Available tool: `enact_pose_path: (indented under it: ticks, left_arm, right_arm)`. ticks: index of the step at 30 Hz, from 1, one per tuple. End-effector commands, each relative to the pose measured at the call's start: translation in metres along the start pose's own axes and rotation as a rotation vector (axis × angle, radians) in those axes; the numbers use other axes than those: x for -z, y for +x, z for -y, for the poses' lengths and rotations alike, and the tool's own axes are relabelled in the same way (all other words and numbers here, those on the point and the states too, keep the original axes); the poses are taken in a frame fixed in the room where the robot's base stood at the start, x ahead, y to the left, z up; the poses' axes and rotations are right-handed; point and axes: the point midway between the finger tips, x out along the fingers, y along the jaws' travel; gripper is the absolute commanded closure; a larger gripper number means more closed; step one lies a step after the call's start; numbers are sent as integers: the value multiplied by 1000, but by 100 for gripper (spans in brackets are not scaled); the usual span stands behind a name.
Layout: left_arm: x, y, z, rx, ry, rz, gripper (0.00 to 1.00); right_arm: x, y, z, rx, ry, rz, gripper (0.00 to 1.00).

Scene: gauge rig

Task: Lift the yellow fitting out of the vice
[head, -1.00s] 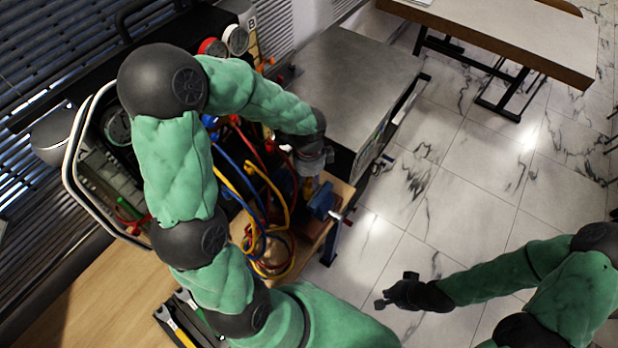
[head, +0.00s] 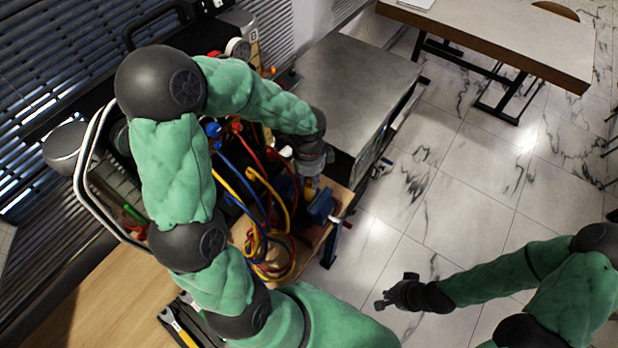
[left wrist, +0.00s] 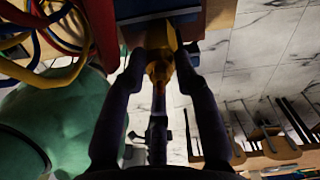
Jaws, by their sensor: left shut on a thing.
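The yellow fitting (left wrist: 158,66) shows in the left wrist view between the fingers of my left gripper (left wrist: 160,58), which is shut on it. The blue vice (left wrist: 160,12) is just beyond the fingertips, at the top of that view. I cannot tell whether the fitting still touches its jaws. In the head view my left gripper (head: 311,172) points down just above the blue vice (head: 321,205), and the fitting is mostly hidden there. My right gripper (head: 396,291) is open and empty over the floor, well away from the vice.
Red, blue and yellow hoses (head: 262,225) hang close beside the vice on the left. A grey-topped cabinet (head: 355,80) stands behind it. Wrenches (head: 180,328) lie in a tray at lower left. Tiled floor (head: 440,190) to the right is open.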

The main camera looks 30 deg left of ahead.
Motion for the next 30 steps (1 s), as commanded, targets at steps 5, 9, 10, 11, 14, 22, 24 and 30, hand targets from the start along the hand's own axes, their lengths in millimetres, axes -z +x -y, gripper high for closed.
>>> enact_pose_path:
  ticks: [5,9,10,11,14,22,24,30]
  left_arm:
    - [0,-8,0,2,0,0,100]
    - [0,-13,0,2,0,0,100]
    - [0,-14,0,2,0,0,100]
    - [0,-15,0,2,0,0,100]
    - [0,-18,0,2,0,0,100]
    - [0,-27,1,2,0,0,100]
    - [0,-29,1,2,0,0,100]
    - [0,-36,1,2,0,0,100]
  right_arm:
    - [0,-6,2,0,0,0,100]
    - [0,-10,4,0,0,0,100]
    - [0,-11,4,0,0,0,100]
    - [0,-12,4,0,0,0,100]
    - [-1,-15,5,0,0,0,100]
    - [-1,-22,8,0,0,0,100]
    - [-1,-24,8,0,0,0,100]
    - [-1,-29,10,0,0,0,100]
